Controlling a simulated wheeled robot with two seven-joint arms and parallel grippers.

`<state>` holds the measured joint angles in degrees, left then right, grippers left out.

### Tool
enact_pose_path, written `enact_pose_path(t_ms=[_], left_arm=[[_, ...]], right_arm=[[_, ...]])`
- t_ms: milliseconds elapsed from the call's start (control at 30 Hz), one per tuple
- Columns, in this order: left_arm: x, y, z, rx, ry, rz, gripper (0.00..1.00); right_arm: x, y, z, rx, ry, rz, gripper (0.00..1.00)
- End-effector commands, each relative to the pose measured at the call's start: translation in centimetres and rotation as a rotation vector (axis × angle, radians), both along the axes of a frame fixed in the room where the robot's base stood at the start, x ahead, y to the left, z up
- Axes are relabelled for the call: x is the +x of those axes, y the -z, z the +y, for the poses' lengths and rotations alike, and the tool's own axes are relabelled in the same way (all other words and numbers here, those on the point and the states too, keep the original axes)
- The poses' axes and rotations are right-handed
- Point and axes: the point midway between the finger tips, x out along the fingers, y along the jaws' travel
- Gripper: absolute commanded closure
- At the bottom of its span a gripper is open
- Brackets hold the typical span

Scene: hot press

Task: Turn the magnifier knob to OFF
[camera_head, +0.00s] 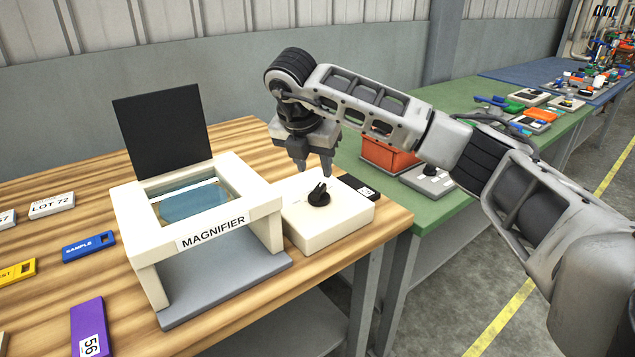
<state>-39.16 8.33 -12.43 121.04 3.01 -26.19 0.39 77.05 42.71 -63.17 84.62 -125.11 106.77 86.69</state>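The magnifier (262,207) is a cream stand with a bluish lens, a raised black panel behind it and a grey base plate. To its right is a cream box (328,228) with a black knob (319,195) on top. A small black label (357,187) sits at the box's back right; its text is too small to read. My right gripper (314,172) hangs pointing down just behind and above the knob, apart from it. Its two fingers are spread with nothing between them. My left gripper is not in view.
The wooden table (90,205) holds a LOT 72 block (52,205), a blue SAMPLE tag (88,247), a yellow tag (17,271) and a purple tag (89,327) at left. A green table (440,215) with an orange bin (388,157) adjoins at right.

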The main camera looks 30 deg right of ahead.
Motion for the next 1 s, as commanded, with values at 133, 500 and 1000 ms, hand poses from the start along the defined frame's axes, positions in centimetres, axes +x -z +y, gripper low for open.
enact_pose_path(t_ms=[133,500,1000], left_arm=[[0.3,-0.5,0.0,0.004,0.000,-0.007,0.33],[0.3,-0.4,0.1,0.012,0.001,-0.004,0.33],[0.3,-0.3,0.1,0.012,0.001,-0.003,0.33]], right_arm=[[0.6,2.8,-1.0,-0.002,0.001,0.005,0.62],[1.4,6.1,-2.1,0.000,-0.001,0.000,0.62],[1.4,6.1,-2.1,0.000,-0.002,0.001,1.00]])
